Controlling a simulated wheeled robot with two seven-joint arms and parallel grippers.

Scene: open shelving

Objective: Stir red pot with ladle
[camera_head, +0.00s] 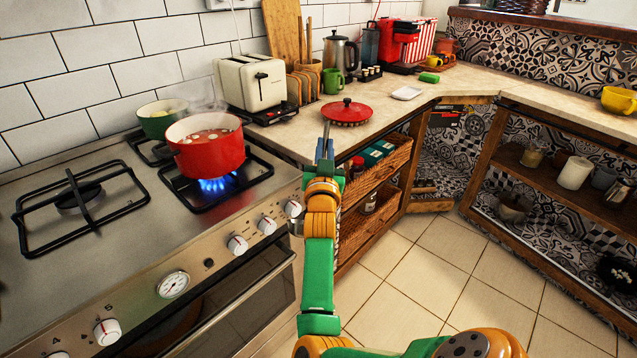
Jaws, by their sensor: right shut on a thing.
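The red pot (205,148) stands on a lit burner of the stove, open, with reddish liquid and pale pieces in it. My right gripper (325,150) is to the right of the pot, apart from it, in front of the counter edge. It is shut on a thin grey upright piece (326,132), which looks like the ladle's handle. The ladle's bowl cannot be made out. My left gripper is not in view.
A green pot (162,118) stands behind the red pot. A red lid (346,112) lies on the counter just beyond my right gripper. A toaster (250,82) stands behind the stove's right side. Open wooden drawers (372,180) are below the counter.

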